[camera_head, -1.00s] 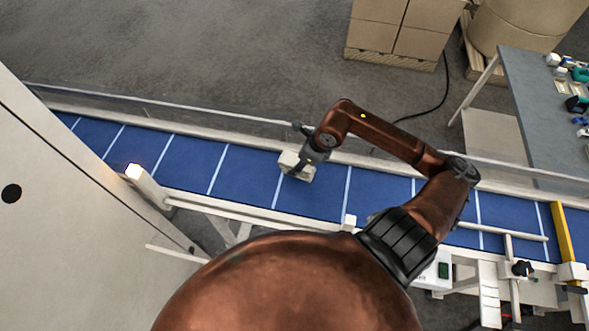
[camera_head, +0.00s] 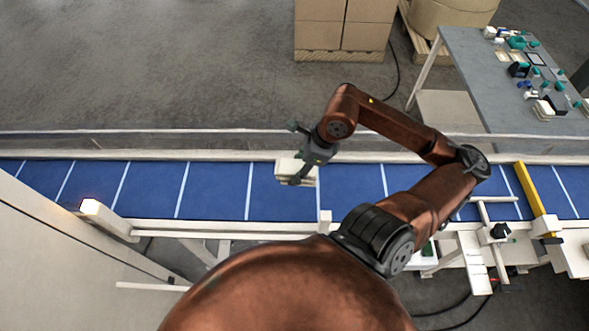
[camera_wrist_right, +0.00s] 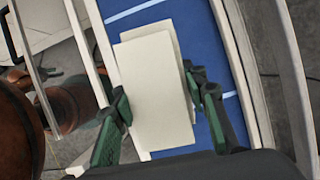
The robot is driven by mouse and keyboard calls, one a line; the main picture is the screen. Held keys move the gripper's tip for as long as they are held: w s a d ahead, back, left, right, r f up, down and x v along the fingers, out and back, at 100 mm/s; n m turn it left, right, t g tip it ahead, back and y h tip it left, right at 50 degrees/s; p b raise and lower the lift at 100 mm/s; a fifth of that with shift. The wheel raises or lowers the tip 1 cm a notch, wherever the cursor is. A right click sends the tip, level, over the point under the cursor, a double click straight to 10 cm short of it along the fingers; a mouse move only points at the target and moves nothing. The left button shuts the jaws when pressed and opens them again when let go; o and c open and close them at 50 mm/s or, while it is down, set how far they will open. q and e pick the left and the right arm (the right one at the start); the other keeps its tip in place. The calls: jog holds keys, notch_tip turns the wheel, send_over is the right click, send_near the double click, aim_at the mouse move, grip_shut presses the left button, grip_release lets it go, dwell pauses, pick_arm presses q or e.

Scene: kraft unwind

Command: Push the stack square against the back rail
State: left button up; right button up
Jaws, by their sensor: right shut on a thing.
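The stack (camera_head: 284,169) is a small pale cream block of flat pieces over the blue belt, close to the back rail (camera_head: 220,155). In the right wrist view the stack (camera_wrist_right: 155,95) shows a large top piece and an offset edge below it, so its layers look uneven. My right gripper (camera_head: 303,172) has its fingers on either side of the stack and is shut on it; the fingers also show in the wrist view (camera_wrist_right: 158,97). Whether the stack touches the belt or the rail I cannot tell. My left gripper is not in view.
The blue belt (camera_head: 215,190) with white cross lines is clear on both sides of the stack. A yellow bar (camera_head: 534,198) crosses it at the right. A pale cabinet (camera_head: 60,255) stands at the left, and a grey table (camera_head: 480,75) with small items at the back right.

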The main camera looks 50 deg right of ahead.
jog(key=w+a+f+n+g, duration=0.1)
jog(key=w+f+n, duration=0.1)
jog(key=n, duration=0.3)
jog(key=w+a+f+n+g+y, duration=0.1)
jog(key=w+f+n+g, duration=0.1)
jog(key=w+n, duration=0.3)
jog(key=w+a+f+n+g, duration=0.1)
jog(key=w+f+n+g, duration=0.1)
jog(key=w+f+n, duration=0.1)
jog(key=shift+w+n+y, duration=0.3)
jog(key=shift+w+n, duration=0.45)
jog(key=shift+n, duration=0.65)
jog(key=n, duration=0.1)
jog(key=w+n+g, duration=0.1)
jog(key=n, duration=0.1)
jog(key=shift+w+f, duration=0.25)
jog(key=shift+f, duration=0.1)
jog(key=shift+s+f, duration=0.1)
jog(key=shift+f, duration=1.15)
jog(key=shift+f+b, duration=0.95)
jog(key=shift+b, duration=0.2)
jog(key=shift+w+d+b, duration=0.7)
jog(key=shift+d+b, duration=0.15)
jog(key=shift+b, duration=0.15)
jog(key=shift+w+d+r+b, duration=0.1)
jog(key=shift+b, duration=0.4)
